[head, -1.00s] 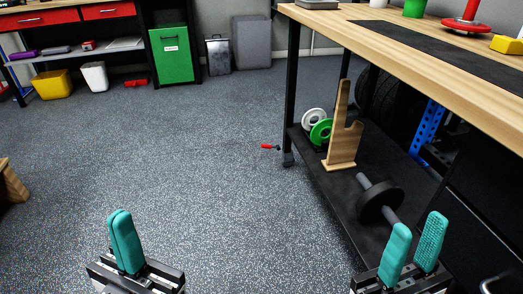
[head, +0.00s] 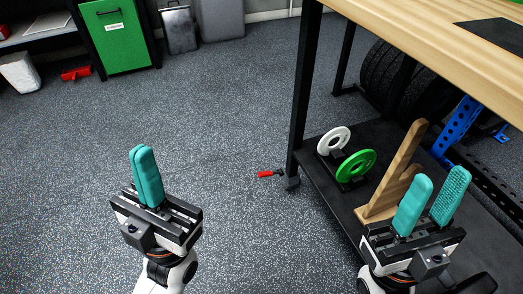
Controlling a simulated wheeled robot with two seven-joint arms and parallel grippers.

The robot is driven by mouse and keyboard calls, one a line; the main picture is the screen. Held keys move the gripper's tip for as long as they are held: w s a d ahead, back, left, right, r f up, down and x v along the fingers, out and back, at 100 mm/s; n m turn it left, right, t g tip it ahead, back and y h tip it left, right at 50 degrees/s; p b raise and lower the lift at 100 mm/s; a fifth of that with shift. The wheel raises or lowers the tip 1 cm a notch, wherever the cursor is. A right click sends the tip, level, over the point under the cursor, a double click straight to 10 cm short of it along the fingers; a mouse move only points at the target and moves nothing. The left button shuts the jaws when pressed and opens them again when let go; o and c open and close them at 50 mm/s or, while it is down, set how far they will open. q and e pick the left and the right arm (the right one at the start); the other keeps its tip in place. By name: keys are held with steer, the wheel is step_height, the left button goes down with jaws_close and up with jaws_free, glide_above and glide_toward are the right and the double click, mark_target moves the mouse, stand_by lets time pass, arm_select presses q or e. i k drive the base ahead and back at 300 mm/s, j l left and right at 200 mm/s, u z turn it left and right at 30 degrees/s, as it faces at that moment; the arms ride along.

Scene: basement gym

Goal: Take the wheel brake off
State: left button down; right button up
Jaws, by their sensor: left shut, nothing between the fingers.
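A small red brake lever (head: 267,173) sticks out to the left, low over the floor, by the dark caster wheel (head: 291,183) under the near leg of the workbench. Whether the lever is up or down is too small to tell. My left gripper (head: 143,152) has its teal fingers together, empty, to the left of the lever and nearer to me, apart from it. My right gripper (head: 439,178) has its teal fingers apart with nothing between them, in front of the bench's lower shelf, right of the lever.
The workbench (head: 440,40) stands at the right on black legs. Its lower shelf (head: 330,190) bears a white plate (head: 325,142), a green plate (head: 346,164) and a wooden stand (head: 383,208). A green cabinet (head: 116,36) stands at the back. The floor left of the lever is clear.

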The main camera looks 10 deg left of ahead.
mark_target(260, 174)
steer(key=i+j+z, duration=0.25)
steer(key=i+j, duration=0.6)
